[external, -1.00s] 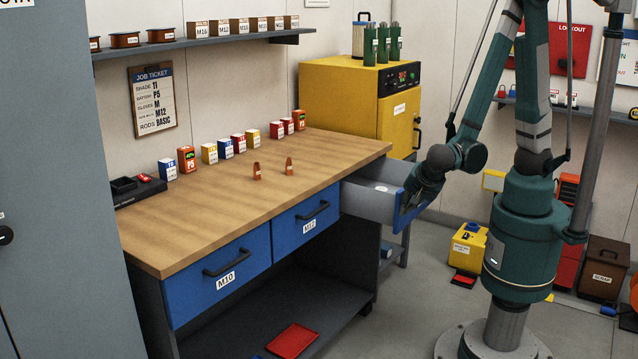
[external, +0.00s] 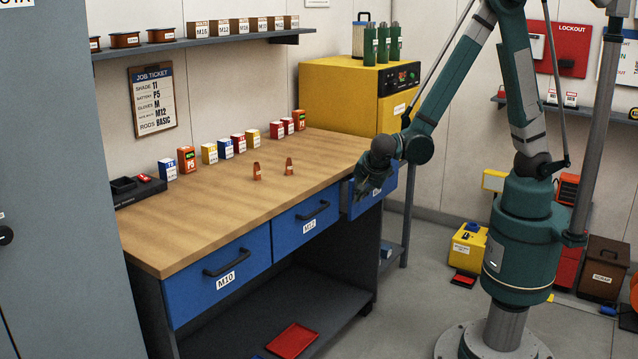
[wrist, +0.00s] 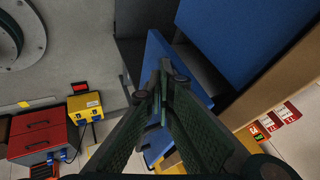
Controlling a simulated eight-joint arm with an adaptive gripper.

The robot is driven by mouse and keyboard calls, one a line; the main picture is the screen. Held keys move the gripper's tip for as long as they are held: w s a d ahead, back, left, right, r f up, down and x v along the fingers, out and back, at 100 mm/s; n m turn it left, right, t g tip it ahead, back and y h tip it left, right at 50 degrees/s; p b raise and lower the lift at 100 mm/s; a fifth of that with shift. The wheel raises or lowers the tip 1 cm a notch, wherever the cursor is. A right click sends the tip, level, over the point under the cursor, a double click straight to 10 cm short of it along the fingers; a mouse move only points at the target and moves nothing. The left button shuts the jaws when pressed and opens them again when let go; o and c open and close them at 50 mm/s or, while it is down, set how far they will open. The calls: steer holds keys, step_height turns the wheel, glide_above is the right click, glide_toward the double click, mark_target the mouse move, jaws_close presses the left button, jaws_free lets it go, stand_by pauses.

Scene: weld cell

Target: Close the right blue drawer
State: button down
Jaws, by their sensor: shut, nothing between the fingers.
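The right blue drawer (external: 385,190) is at the right end of the wooden-topped bench in the external view. Its front stands slightly out from the line of the other drawer fronts. In the wrist view the drawer front (wrist: 155,48) shows just beyond my fingers. My gripper (external: 360,188) is in front of the drawer, its fingers together and empty. In the wrist view my gripper (wrist: 164,78) lies against or very close to the drawer front; contact is not clear. My wrist hides part of the front and its label.
The middle drawer M12 (external: 307,226) and left drawer M10 (external: 217,281) are flush with the bench. Small boxes and two brown cones stand on the benchtop (external: 230,215). A yellow cabinet (external: 345,100) stands behind.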

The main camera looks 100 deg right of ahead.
steer(key=shift+w+d, duration=1.6)
steer(key=shift+d, duration=0.05)
steer(key=p, duration=0.3)
glide_toward(350, 192)
steer(key=s, duration=0.1)
steer(key=s+f, duration=0.1)
steer(key=s, duration=0.1)
steer(key=shift+s+a+f, duration=0.1)
steer(key=shift+s+a, duration=0.05)
